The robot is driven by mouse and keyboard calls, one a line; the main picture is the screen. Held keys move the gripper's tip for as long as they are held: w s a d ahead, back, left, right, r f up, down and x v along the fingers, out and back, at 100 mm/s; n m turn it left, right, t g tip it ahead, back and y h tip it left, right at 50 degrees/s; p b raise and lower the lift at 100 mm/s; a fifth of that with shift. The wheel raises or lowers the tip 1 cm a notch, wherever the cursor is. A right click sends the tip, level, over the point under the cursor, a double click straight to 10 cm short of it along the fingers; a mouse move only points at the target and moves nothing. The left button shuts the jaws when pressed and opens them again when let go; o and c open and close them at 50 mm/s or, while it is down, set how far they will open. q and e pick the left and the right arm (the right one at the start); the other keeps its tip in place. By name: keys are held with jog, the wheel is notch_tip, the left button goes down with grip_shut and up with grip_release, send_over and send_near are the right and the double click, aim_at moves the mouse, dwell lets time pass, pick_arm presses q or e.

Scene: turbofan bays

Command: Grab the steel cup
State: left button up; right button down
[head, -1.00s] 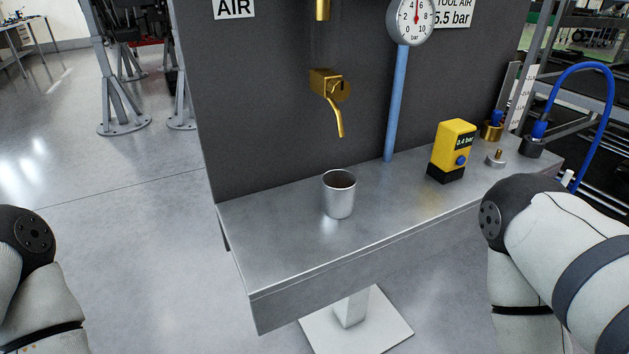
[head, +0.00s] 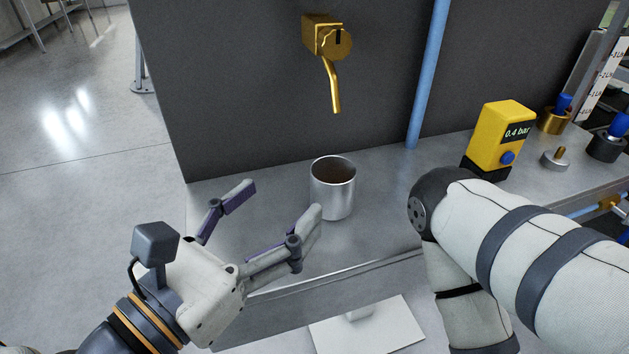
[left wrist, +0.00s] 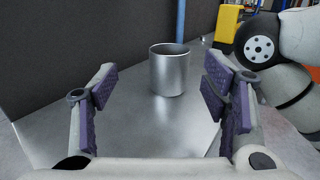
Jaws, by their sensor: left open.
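The steel cup (head: 333,190) stands upright on the metal shelf, below the brass tap. It also shows in the left wrist view (left wrist: 169,72), between and beyond my two fingers. My left gripper (head: 278,203) is open and empty, to the left of the cup and close to it, over the shelf's front part. In the left wrist view its purple-padded fingers (left wrist: 166,96) are spread wider than the cup. My right arm shows at the right of the head view, but its gripper is not in view.
A brass tap (head: 328,50) sticks out of the dark panel (head: 230,90) above the cup. A blue pipe (head: 428,75) rises behind and right of the cup. A yellow gauge box (head: 495,138) and small fittings (head: 556,158) stand farther right. The metal shelf (head: 375,232) is clear around the cup.

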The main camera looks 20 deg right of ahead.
aim_at(320, 184)
pick_arm(q)
jog(key=d, duration=0.2)
jog(key=w+d, duration=0.1)
jog(key=shift+w+d+f, duration=0.1)
jog(key=shift+d+f, duration=0.1)
jog(key=shift+d, duration=0.2)
jog(key=x, duration=0.4)
jog(key=p+x, duration=0.1)
jog(key=x, duration=0.2)
jog(key=shift+f, duration=0.3)
jog(key=c, duration=1.4)
pick_arm(e)
jog(key=shift+s+d+f, duration=0.1)
jog(key=shift+s+d, duration=0.1)
jog(key=shift+s, duration=0.2)
